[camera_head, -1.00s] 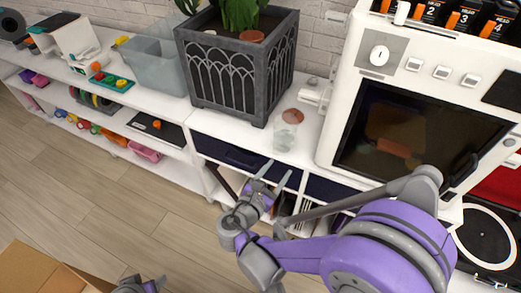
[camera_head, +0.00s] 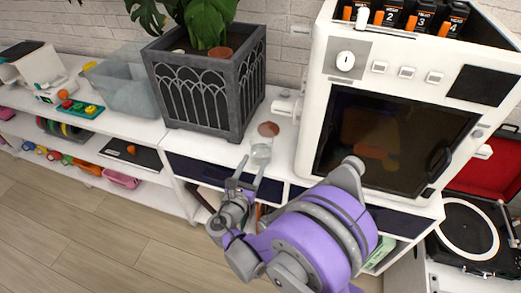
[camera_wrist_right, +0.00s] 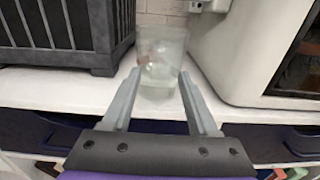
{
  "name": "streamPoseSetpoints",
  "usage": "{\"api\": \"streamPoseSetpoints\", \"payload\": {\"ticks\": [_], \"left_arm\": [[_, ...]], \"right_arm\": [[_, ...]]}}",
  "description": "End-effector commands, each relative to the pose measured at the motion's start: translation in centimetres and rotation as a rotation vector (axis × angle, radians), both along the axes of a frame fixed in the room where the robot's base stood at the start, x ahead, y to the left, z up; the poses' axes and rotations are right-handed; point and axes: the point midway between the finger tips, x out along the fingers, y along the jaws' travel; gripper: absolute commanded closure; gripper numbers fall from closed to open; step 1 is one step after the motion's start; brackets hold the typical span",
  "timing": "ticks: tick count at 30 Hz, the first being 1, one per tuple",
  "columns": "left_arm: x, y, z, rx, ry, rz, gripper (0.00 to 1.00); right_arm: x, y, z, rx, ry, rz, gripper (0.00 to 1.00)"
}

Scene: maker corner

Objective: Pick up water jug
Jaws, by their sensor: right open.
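The water jug (camera_head: 261,151) is a small clear vessel standing on the white shelf top, between the planter and the white oven. A reddish-brown disc (camera_head: 268,129) shows at its top edge; I cannot tell if it is on, in or behind the jug. My right gripper (camera_head: 252,165) is open, its fingers pointing at the jug from the front. In the right wrist view the jug (camera_wrist_right: 162,50) stands upright, centred between the fingertips (camera_wrist_right: 159,80) and at or just beyond them. Contact is not clear. My left gripper is not in view.
A grey planter (camera_head: 205,95) with a leafy plant stands close left of the jug. The white oven (camera_head: 305,110) with a dark door stands close right. A clear bin (camera_head: 128,88) is farther left, a turntable (camera_head: 468,232) far right. Floor is open at lower left.

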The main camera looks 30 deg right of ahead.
Motion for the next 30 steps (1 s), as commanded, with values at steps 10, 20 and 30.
{"api": "streamPoseSetpoints", "payload": {"ticks": [10, 20, 30], "left_arm": [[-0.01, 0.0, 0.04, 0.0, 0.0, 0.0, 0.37], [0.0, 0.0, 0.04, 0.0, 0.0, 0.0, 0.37], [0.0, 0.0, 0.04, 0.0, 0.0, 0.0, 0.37]], "right_arm": [[0.66, -0.8, 0.01, 0.0, 0.0, 0.001, 0.4], [0.64, -0.8, 0.01, 0.0, 0.0, 0.0, 1.0], [0.63, -0.79, 0.01, 0.0, 0.0, 0.0, 1.0]]}}
